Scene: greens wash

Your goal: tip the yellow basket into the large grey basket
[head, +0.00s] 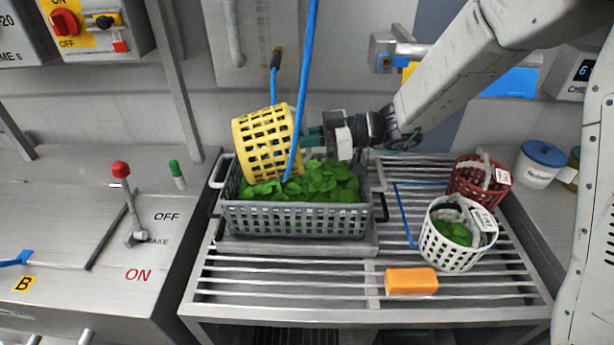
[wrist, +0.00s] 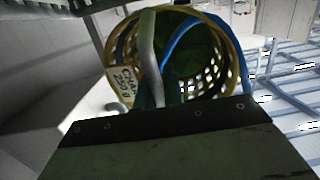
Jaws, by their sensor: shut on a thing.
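The yellow basket (head: 262,143) is tilted above the left part of the large grey basket (head: 295,218). In the wrist view I look into the yellow basket (wrist: 114,75) past its rim, and something green shows inside. My gripper (head: 318,137) comes from the right and is shut on the yellow basket at its right side; the exact contact is partly hidden. The large grey basket stands on the slatted rack with green leaves (head: 325,182) in it. The yellow basket's lower edge is close to these leaves; I cannot tell whether it touches them.
A white basket (head: 447,244) with leaves and a dark red basket (head: 465,180) stand at the rack's right. An orange block (head: 411,281) lies at the front. A blue hose (head: 301,85) hangs in front of the yellow basket. A red-knobbed lever (head: 129,200) stands at left.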

